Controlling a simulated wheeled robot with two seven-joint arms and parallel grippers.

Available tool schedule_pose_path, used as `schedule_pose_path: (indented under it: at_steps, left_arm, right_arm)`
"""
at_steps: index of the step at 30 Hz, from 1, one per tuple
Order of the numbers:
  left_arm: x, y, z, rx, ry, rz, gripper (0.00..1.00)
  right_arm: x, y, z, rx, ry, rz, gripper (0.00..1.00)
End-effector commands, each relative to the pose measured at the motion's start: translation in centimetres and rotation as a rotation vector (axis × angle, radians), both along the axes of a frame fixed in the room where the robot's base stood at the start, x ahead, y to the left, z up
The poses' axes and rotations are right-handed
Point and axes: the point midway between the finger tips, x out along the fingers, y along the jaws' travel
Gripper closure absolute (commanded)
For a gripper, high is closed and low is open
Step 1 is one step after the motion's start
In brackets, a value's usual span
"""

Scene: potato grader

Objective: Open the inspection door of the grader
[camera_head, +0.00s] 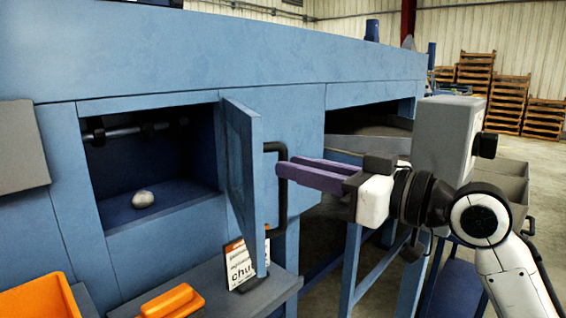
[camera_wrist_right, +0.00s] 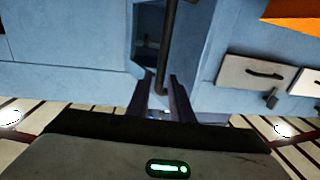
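The inspection door (camera_head: 240,165) is a blue panel hinged beside a square opening in the grader (camera_head: 300,50). It stands swung outward, well away from the opening. Its black bar handle (camera_head: 281,215) is on the face turned toward my right gripper (camera_head: 284,166). That gripper's purple fingers reach to the handle from the right. In the right wrist view the dark handle bar (camera_wrist_right: 171,40) runs down to the gap between the fingertips (camera_wrist_right: 160,78). The fingers stand apart with space around the bar; contact cannot be told. My left gripper is not in view.
Inside the opening a pale potato (camera_head: 143,199) lies on the floor below a roller shaft (camera_head: 125,131). A grey ledge (camera_head: 225,294) with an orange object (camera_head: 172,302) and a printed card (camera_head: 240,264) is below the door. An orange bin (camera_head: 40,301) is at lower left.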

Motion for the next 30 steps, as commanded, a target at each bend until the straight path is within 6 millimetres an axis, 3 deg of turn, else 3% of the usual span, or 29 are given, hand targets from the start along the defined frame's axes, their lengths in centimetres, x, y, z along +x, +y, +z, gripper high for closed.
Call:
schedule_pose_path:
  at_steps: [6, 17, 21, 30]
  left_arm:
    - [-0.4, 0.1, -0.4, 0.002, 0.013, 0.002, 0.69]
    - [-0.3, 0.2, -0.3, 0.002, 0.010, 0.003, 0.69]
    - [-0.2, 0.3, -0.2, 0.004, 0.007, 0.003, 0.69]
    - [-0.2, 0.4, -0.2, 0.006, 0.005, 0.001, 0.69]
  right_arm:
    - [1.6, 2.5, 0.1, 0.001, -0.001, 0.001, 0.80]
    - [2.0, 3.0, 0.0, -0.001, -0.002, -0.001, 0.80]
    - [2.0, 3.0, 0.0, -0.001, -0.002, -0.001, 0.98]
    - [2.4, 2.5, -0.1, -0.003, -0.001, -0.003, 1.00]
